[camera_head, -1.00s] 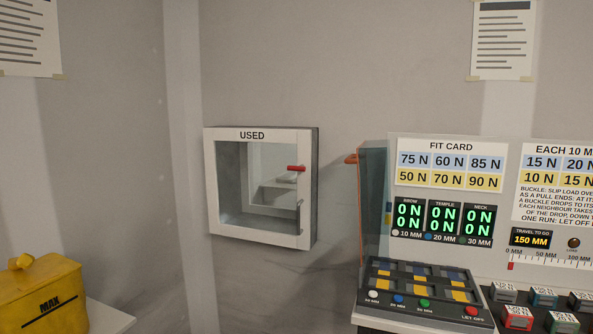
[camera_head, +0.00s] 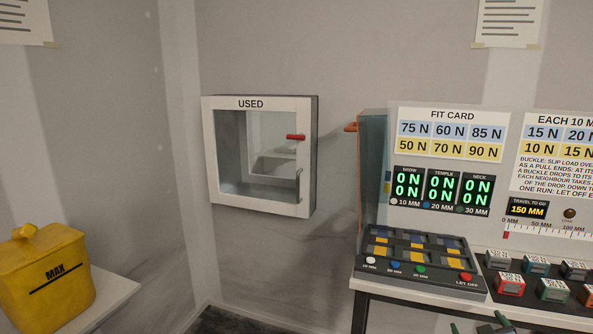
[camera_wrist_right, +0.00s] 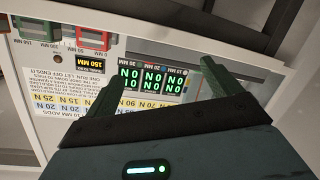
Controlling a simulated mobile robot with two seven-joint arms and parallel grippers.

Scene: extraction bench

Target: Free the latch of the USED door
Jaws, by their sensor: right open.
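The USED door (camera_head: 208,150) is a white-framed clear panel on a grey wall box and looks shut. A red lever (camera_head: 295,137) lies horizontal across the right side of its frame. A small metal pull (camera_head: 299,187) is below it on the same side. My right gripper (camera_head: 479,326) shows only as green fingertips at the bottom edge, right of and well below the door. In the right wrist view its fingers (camera_wrist_right: 165,82) are spread with nothing between them, facing the panel with the green displays. My left gripper is out of view.
A bench with a fit-card panel (camera_head: 450,150), a button console (camera_head: 425,265) and several small coloured blocks stands at the right. A yellow bin (camera_head: 45,285) is at lower left.

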